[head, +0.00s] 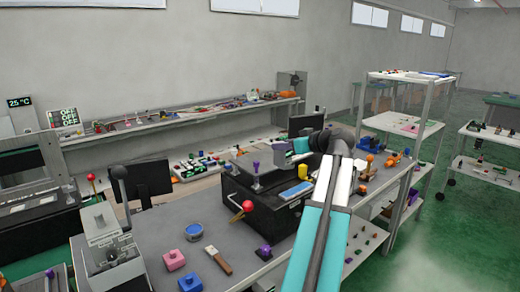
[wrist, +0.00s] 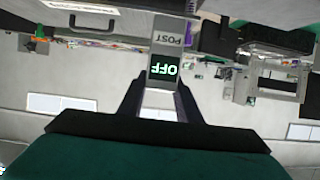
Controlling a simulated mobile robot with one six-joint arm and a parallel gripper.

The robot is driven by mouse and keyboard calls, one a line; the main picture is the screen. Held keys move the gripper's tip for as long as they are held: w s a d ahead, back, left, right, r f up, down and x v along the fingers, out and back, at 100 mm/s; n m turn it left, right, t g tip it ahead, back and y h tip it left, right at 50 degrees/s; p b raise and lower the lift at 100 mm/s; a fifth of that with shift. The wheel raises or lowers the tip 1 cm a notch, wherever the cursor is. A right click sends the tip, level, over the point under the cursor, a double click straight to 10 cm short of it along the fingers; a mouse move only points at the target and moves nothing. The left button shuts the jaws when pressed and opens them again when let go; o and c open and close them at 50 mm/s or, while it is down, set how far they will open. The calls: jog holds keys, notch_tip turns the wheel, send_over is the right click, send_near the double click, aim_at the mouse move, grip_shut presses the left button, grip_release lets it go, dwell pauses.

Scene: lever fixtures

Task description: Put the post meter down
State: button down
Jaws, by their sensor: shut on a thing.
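The post meter (wrist: 165,62) is a narrow grey block in the wrist view, with the word POST and a dark display reading OFF in pale green. Its lettering appears upside down in that picture. My gripper (wrist: 162,92) is shut on it, with one dark finger on each side. In the head view my arm reaches forward over the workbench (head: 215,225), and its wrist bends left above the black box. The wrist view does not show what lies directly below the meter.
The black box (head: 262,205) with a red-knobbed lever stands on the workbench. A grey lever fixture (head: 108,245), pink blocks (head: 173,260), a blue round dish (head: 194,231) and a brown-handled tool (head: 217,260) stand to its left. Shelves (head: 408,77) rise at right. Grey bench top shows between the objects.

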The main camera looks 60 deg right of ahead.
jog(key=w+d+p, duration=0.2)
jog(key=w+p, duration=0.1)
jog(key=w, duration=0.7)
jog(key=shift+d+f, duration=0.3)
jog(key=shift+f, duration=0.15)
jog(key=shift+w, duration=0.1)
jog(key=shift+w+d+f+p, duration=0.1)
jog(key=shift+w+f+p, duration=0.15)
jog(key=shift+f+p, duration=0.5)
jog(key=shift+w+d+f+p, duration=0.1)
jog(key=shift+w+f+p, duration=0.2)
jog(key=shift+f, duration=0.8)
jog(key=shift+f, duration=0.1)
jog(key=c, duration=1.3)
grip_release()
jog(key=shift+r, duration=0.2)
